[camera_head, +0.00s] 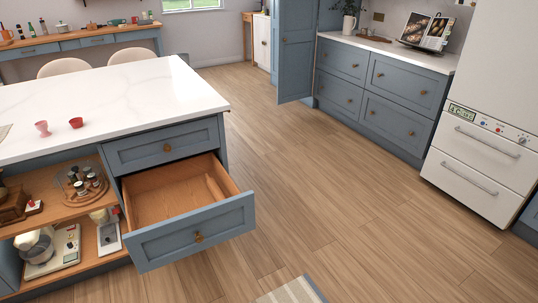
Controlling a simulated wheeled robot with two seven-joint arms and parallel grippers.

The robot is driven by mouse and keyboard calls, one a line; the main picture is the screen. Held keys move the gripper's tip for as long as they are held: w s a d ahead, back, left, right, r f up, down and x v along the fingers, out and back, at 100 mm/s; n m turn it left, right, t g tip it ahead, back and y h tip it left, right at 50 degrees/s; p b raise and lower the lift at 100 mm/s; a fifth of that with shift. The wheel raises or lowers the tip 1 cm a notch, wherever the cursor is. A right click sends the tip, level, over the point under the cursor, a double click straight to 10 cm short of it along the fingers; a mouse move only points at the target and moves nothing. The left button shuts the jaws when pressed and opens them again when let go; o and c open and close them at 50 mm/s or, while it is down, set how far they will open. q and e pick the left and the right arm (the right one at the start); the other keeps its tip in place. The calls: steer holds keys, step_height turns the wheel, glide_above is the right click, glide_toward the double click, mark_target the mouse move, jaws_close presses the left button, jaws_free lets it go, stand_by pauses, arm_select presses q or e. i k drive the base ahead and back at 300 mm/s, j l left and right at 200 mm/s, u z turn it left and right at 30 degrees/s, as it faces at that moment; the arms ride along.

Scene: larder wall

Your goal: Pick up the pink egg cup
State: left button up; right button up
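A small pink egg cup (42,128) stands upright on the white island top (130,92), near its front edge at the left. A small red cup or bowl (76,123) sits just to its right, apart from it. Neither of my grippers shows in the head view, so I cannot see whether they are open or shut.
An open drawer (195,240) juts from the island below the counter. Open shelves (45,212) at the left hold jars and a mixer. Blue cabinets (385,95) and a white fridge (485,150) stand at the right. The wooden floor (330,190) between is clear.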

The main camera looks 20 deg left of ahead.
mark_target(43, 126)
steer(key=u, duration=1.15)
steer(key=i+j+z, duration=0.1)
steer(key=j, duration=0.3)
steer(key=i+j, duration=0.3)
steer(key=i+j+z, duration=0.15)
steer(key=j, duration=0.35)
steer(key=i+j+z, duration=0.1)
steer(key=j, duration=0.3)
steer(key=i+j+z, duration=0.1)
steer(key=i+j, duration=0.15)
steer(key=j, duration=0.2)
steer(key=i+j, duration=0.15)
steer(key=j, duration=0.3)
steer(key=i+j+z, duration=0.15)
steer(key=j, duration=0.25)
steer(key=i+j+z, duration=0.1)
steer(key=j, duration=0.35)
